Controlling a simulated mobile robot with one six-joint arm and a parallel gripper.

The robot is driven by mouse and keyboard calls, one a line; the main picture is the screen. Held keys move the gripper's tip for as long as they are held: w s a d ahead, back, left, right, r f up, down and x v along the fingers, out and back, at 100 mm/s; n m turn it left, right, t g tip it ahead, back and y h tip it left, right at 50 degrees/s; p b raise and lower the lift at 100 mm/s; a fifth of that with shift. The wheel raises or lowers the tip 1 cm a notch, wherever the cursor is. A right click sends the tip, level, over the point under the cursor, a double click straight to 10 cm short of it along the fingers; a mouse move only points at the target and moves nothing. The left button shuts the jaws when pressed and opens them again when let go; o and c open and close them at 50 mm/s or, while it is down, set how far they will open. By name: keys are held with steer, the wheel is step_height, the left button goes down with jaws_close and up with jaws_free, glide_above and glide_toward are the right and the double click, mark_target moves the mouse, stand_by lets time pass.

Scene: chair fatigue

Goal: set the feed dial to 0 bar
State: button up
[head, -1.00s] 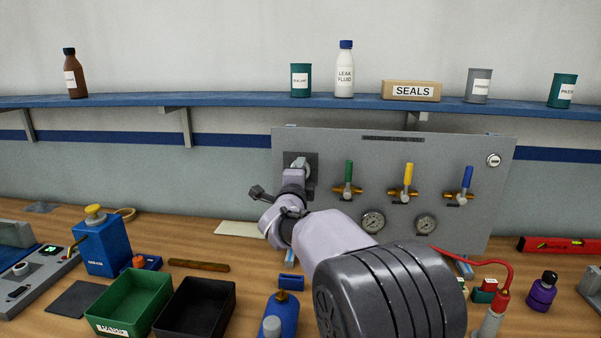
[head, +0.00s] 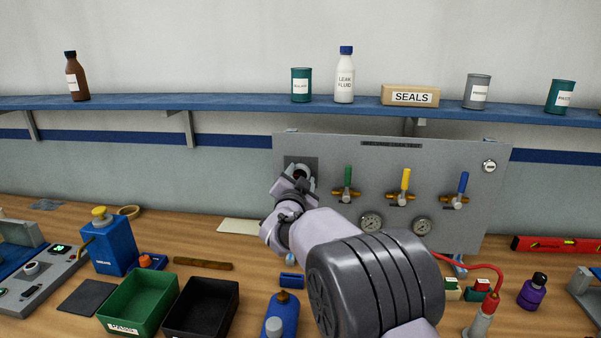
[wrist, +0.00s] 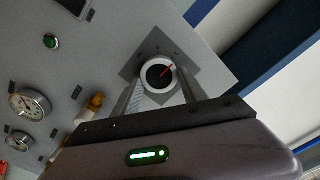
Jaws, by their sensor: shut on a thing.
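The feed dial (wrist: 158,75) is a round black knob with a white rim and a red pointer line, set on a dark square plate (wrist: 195,75) on the grey panel. In the wrist view the pointer aims to the upper right. My gripper (wrist: 160,88) is shut on the dial, one finger on either side of it. In the head view my gripper (head: 299,176) is at the panel's upper left and partly covers the dial. The scale marks around the dial are too small to read.
The grey panel (head: 330,150) also carries green (head: 348,178), yellow (head: 405,178) and blue (head: 463,182) valve levers and two gauges below them. The blue shelf (head: 230,104) runs above. Green (head: 125,325) and black (head: 180,330) bins stand on the bench.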

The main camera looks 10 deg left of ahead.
steer(key=n+p, duration=0.3)
steer(key=n, duration=0.2)
steer(key=shift+a+r, duration=0.15)
steer(key=shift+a+n+p, duration=0.1)
steer(key=shift+n+p, duration=0.9)
steer(key=shift+n, duration=1)
steer(key=o, duration=1.4)
steer(key=s, duration=1.7)
steer(key=shift+s+a, duration=0.25)
